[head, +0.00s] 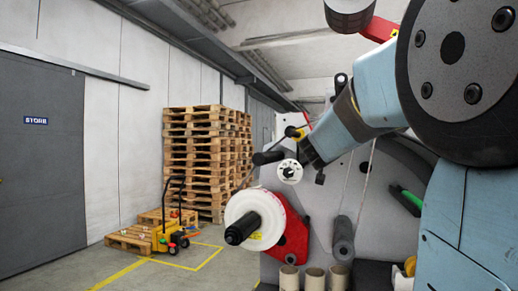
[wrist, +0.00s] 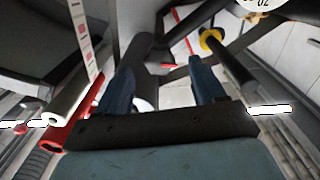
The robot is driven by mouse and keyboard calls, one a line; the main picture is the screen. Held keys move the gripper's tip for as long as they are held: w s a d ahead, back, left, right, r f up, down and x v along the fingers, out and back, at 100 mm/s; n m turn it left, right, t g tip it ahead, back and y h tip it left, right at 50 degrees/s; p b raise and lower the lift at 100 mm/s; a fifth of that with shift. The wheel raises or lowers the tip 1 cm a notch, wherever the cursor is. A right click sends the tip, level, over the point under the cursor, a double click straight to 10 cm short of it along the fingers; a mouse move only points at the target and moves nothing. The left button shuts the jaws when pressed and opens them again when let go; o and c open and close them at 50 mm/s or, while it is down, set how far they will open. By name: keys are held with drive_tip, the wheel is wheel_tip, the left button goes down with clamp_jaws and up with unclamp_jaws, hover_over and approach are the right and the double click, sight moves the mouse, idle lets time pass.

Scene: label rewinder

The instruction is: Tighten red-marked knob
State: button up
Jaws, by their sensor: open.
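My gripper (wrist: 160,67) shows in the wrist view as two dark blue fingers, spread apart with nothing held between them. In the head view, my gripper (head: 311,154) is partly seen edge-on in front of the label rewinder's grey panel (head: 345,185). A small red mark (wrist: 168,65) shows beyond the gap between the fingers, in the wrist view. I cannot tell whether it is on the red-marked knob. No knob with a red mark is clear in the head view. A white dial (head: 289,171) sits just left of my gripper.
A white label roll (head: 240,207) on a black spindle stands below left, beside a red bracket (head: 294,240). A black roller with a yellow collar (wrist: 210,40) lies close to the right finger. Stacked pallets (head: 205,150) and a yellow pallet truck (head: 166,236) stand behind on the left.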

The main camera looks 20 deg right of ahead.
drive_tip(key=shift+x, duration=2.15)
drive_tip(key=shift+c, duration=0.2)
